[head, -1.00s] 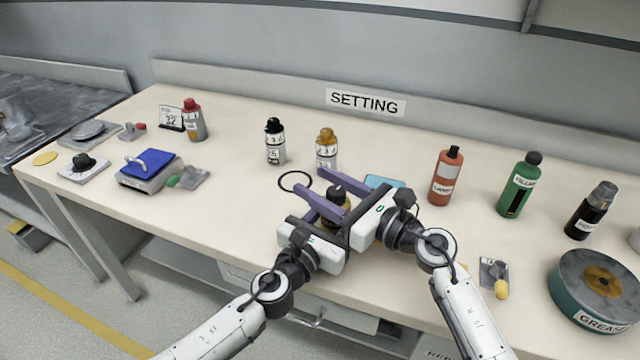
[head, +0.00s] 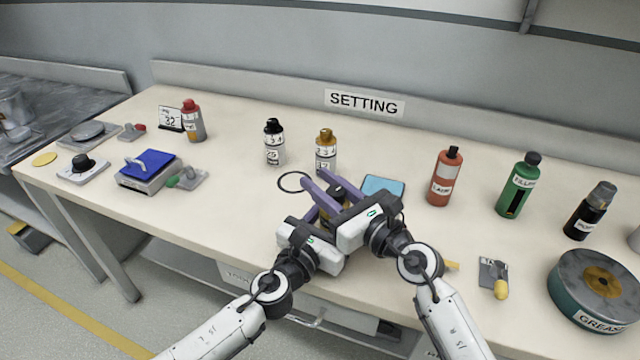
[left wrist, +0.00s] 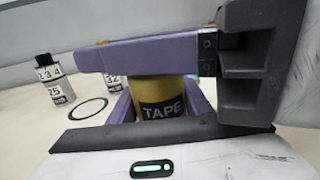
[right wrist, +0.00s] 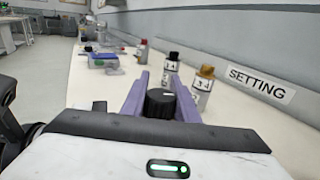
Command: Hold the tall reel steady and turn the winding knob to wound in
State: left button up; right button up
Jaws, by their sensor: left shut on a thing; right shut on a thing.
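The tall reel (left wrist: 163,108) is a yellow-brown cylinder with a dark TAPE label, upright on the bench in the left wrist view. My left gripper (left wrist: 140,82) is shut on its body, with purple fingers on either side. The black winding knob (right wrist: 160,104) tops the reel and shows a pale mark on its upper face. My right gripper (right wrist: 158,84) is shut on the knob from above the left one.
A thin black ring (head: 293,182) and a light blue pad (head: 383,187) lie close by. Two numbered bottles stand behind, one black-capped (head: 274,145), one gold-capped (head: 326,150). A red bottle (head: 444,178) and green bottle (head: 519,187) stand right.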

jog(key=shift+d+f+m+t+h, duration=0.1)
jog(key=shift+m+t+h, duration=0.3)
jog(key=shift+h, duration=0.1)
jog(key=shift+w, duration=0.1)
jog(key=o, duration=1.1)
jog(key=v, duration=1.2)
